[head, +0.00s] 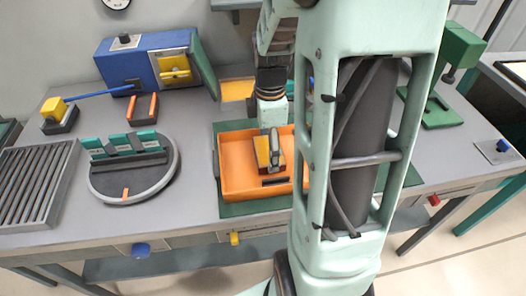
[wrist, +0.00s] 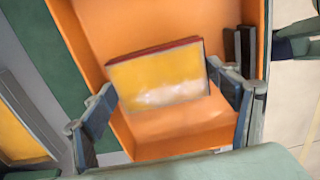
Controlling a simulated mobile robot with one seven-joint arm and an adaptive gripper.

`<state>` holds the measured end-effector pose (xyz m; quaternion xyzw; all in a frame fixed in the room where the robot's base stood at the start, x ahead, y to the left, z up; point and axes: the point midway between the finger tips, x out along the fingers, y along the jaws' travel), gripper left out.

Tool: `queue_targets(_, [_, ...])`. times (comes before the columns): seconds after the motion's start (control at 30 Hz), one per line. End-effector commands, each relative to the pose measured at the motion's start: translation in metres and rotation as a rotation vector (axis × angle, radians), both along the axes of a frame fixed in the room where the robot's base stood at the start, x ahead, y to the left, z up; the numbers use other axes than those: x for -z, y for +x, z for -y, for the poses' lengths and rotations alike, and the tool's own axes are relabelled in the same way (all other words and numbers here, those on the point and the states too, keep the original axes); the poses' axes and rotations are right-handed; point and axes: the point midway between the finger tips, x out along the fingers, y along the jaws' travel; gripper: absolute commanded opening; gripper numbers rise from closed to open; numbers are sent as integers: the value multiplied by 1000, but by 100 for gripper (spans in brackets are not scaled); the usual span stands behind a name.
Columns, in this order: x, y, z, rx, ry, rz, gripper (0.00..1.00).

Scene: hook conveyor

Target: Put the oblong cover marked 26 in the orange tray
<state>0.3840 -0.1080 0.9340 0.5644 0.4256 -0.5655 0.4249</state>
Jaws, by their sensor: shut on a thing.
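A yellow oblong piece with a dark red edge (wrist: 158,82) is between the two fingers of my gripper (wrist: 164,96) in the wrist view. No number is readable on it, so I cannot tell if it is the cover marked 26. The gripper is shut on it, with a finger at each end. In the head view the piece (head: 262,152) and my gripper (head: 274,152) are over the inside of the orange tray (head: 228,172). The tray also fills much of the wrist view (wrist: 188,22). I cannot tell whether the piece touches the tray floor. My arm hides the tray's right part.
The tray stands on a green mat (head: 245,208). To its left are a round grey turntable (head: 120,188) with teal pieces, a roller rack (head: 35,185) and a blue box (head: 150,65). A green press (head: 440,100) stands at right. Bare table lies between turntable and mat.

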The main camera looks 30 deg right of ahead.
Motion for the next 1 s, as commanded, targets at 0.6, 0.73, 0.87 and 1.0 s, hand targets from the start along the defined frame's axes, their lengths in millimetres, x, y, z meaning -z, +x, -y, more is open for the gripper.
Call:
queue_targets(0.6, [8, -1, 2, 0, 0, 1, 88])
queue_targets(0.73, [8, -1, 2, 0, 0, 1, 88])
queue_targets(0.87, [6, -1, 2, 0, 0, 1, 88])
queue_targets(1.0, [-8, 0, 2, 0, -2, 6, 88])
